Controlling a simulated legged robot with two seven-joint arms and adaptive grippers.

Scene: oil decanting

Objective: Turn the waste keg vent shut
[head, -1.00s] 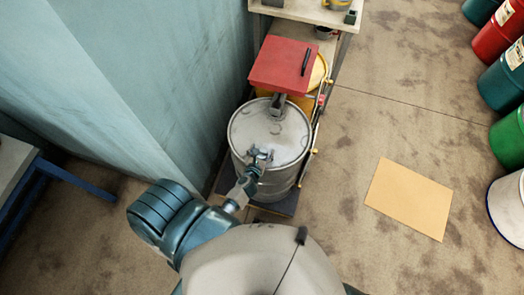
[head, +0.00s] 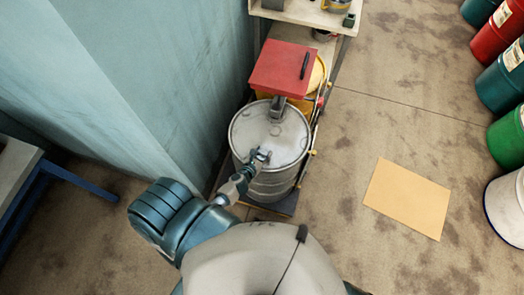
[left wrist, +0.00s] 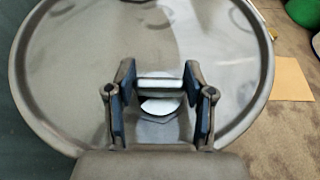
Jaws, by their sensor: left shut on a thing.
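The waste keg (head: 288,184) is a grey metal drum standing upright on a dark base beside the wall. Its lid (left wrist: 220,55) fills much of the left wrist view. The vent (left wrist: 160,98) is a pale bar over a round disc on the lid, near the rim closest to me. My left gripper (head: 261,155) reaches the vent from the lower left. In the left wrist view its two blue-padded fingers (left wrist: 158,105) stand on both sides of the vent's bar, shut on it. My right gripper is not in view.
A red box with a black handle (head: 284,68) and a yellow drum (head: 317,75) stand behind the keg. A teal wall (head: 180,70) is close on the left. Several coloured drums (head: 500,85) line the right. A tan mat (head: 408,198) lies on open floor.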

